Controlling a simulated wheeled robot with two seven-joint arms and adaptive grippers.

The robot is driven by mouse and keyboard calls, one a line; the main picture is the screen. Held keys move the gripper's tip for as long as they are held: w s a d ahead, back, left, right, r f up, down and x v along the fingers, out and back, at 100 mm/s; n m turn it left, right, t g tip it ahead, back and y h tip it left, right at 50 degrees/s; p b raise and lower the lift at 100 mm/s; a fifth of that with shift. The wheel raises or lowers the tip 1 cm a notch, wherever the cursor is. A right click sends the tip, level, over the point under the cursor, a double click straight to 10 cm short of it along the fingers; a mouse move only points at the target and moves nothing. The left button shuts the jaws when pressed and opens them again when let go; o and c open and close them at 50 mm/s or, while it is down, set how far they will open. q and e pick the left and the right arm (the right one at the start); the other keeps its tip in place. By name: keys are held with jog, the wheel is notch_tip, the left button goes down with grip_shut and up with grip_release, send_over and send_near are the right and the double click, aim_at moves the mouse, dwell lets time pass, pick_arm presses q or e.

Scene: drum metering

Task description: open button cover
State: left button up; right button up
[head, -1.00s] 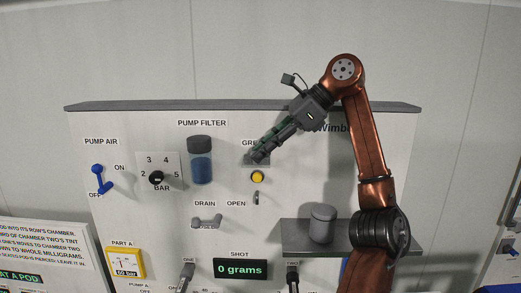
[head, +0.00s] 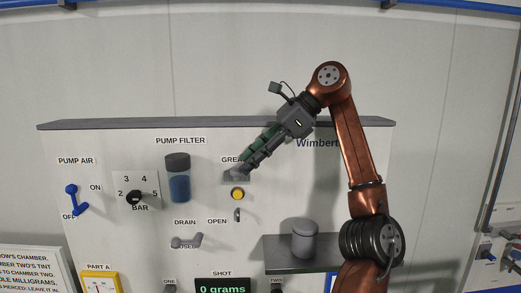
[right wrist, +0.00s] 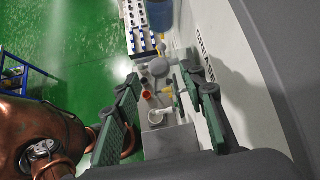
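A round yellow button (head: 237,194) shows on the white panel under the grease label. A small grey piece (head: 235,177), which looks like the button cover, sits just above it. My right gripper (head: 240,171) reaches down from the upper right, its fingertips at or very close to this piece and partly hiding it. I cannot tell whether they touch. In the right wrist view the two green-padded fingers of my right gripper (right wrist: 158,112) stand apart beside the panel, with nothing clearly held between them. My left gripper is not in view.
A blue pump filter (head: 179,178), a bar dial (head: 135,197) and a blue pump air switch (head: 74,199) are left of the button. A drain handle (head: 188,241) is below left. A grey canister (head: 305,238) stands on a shelf (head: 278,258) at lower right.

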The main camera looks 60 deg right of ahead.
jog(key=shift+v, duration=2.3)
